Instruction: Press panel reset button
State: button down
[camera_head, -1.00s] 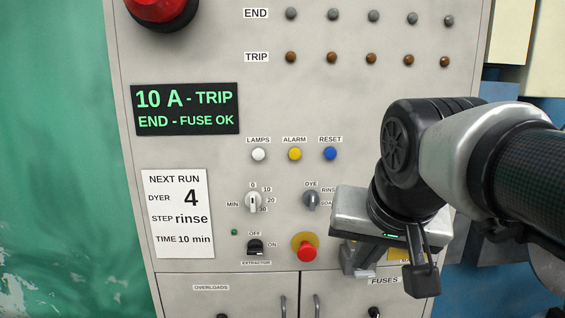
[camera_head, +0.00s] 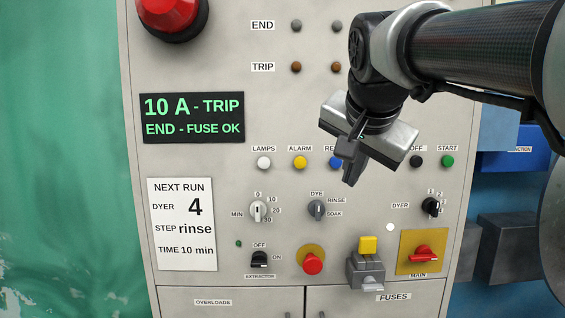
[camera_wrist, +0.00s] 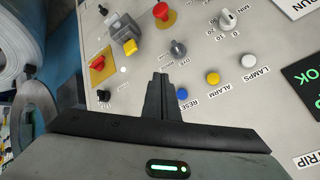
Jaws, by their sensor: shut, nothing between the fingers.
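The blue RESET button (camera_head: 335,162) is on the grey control panel, right of the yellow ALARM button (camera_head: 300,162) and the white LAMPS button (camera_head: 264,162). In the head view my gripper (camera_head: 349,181) partly covers it and hides most of its label. My gripper is shut and empty, in front of the panel with fingers angled downward. In the wrist view the blue button (camera_wrist: 182,93) shows just right of my shut fingertips (camera_wrist: 160,77). I cannot tell the gap between the fingertips and the panel.
Near the buttons are a DYE knob (camera_head: 317,209), a red mushroom button (camera_head: 312,263), a grey lever switch with a yellow top (camera_head: 367,268) and a red MAIN switch (camera_head: 424,254). A green START button (camera_head: 447,161) is to the right. A large red dome (camera_head: 170,14) sticks out at upper left.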

aim_at(341, 162)
jog(key=shift+w+p, duration=1.5)
jog(key=shift+w, duration=2.65)
jog(key=shift+w, duration=0.4)
jog(key=shift+w+p, duration=0.35)
jog(key=shift+w, duration=0.15)
jog(key=shift+s, duration=0.2)
jog(key=shift+s+b, duration=0.5)
jog(key=shift+s, duration=0.2)
